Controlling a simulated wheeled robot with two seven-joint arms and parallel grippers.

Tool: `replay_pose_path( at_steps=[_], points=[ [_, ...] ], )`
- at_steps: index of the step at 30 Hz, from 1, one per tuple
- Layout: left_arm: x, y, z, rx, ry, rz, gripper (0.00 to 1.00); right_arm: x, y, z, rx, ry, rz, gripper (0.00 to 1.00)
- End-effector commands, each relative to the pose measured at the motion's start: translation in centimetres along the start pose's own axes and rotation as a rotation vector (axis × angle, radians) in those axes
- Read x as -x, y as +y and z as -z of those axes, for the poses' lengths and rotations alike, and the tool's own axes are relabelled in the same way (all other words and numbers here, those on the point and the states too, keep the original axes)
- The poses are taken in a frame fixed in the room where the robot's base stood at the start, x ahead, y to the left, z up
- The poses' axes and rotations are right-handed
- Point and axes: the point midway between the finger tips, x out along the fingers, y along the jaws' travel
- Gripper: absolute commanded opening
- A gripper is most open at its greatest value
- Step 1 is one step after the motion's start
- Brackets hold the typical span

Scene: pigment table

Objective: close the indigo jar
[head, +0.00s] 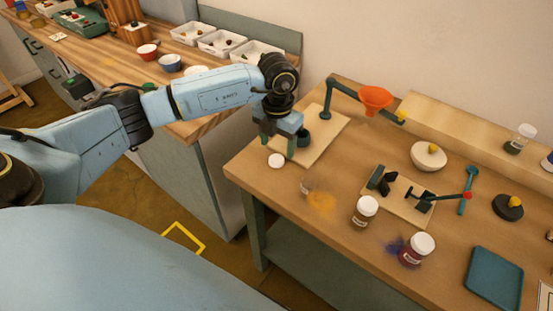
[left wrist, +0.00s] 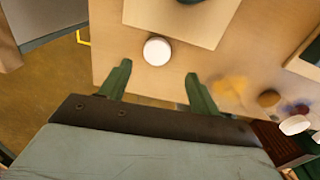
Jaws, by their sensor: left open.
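A loose white lid (head: 275,160) lies flat near the left edge of the table. In the left wrist view the lid (left wrist: 157,51) shows just ahead of the gap between my fingers. My left gripper (head: 279,146) is open and empty, pointing down above the table beside the lid; its two green fingers also show in the left wrist view (left wrist: 158,75). A dark red-labelled jar (head: 412,254) with a white lid stands by blue-violet powder. A brown jar (head: 363,214) also has a white lid. I cannot tell which jar is the indigo one. My right gripper is not in view.
A clamp fixture (head: 420,200), a pale bowl (head: 428,157) and a teal tray (head: 494,278) stand to the right. Yellow powder (head: 322,203) lies on bare tabletop near the front edge.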

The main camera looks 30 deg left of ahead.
Motion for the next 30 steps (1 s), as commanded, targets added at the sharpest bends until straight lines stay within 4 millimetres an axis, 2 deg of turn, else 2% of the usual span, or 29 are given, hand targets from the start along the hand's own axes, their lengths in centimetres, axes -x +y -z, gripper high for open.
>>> replay_pose_path(
  at_steps=[12,24,30],
  points=[
    [-4.9,0.5,-0.1,0.000,0.001,0.001,0.62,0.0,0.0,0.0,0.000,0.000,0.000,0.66],
    [-5.2,0.6,-0.1,0.000,0.000,0.000,0.62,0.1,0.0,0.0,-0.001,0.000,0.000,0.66],
    [-5.2,0.6,-0.1,0.000,0.000,0.000,0.36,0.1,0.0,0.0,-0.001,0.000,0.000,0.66]
  ],
)
